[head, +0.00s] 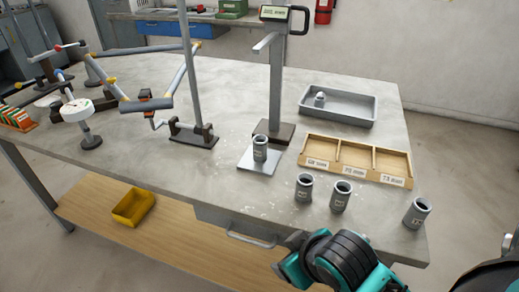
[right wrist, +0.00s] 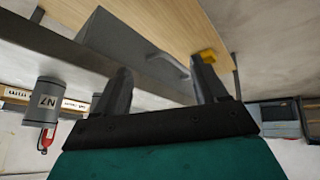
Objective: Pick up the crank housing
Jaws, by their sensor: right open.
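Several grey hollow cylinders that look like crank housings stand upright. One (head: 260,148) is on the metal plate of the measuring stand (head: 247,162). Two more, a left one (head: 304,187) and a right one (head: 340,196), stand in front of the wooden tray, and another (head: 416,212) is near the table's right corner. A smaller grey piece (head: 320,99) lies in the grey bin. My right gripper (right wrist: 162,82) is open and empty in the right wrist view, with a labelled cylinder (right wrist: 42,102) to the left of its fingers. My left gripper is out of view.
A wooden tray (head: 338,165) with three labelled compartments is empty. The grey bin (head: 352,113) is behind it. A yellow bin (head: 134,207) sits on the lower shelf.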

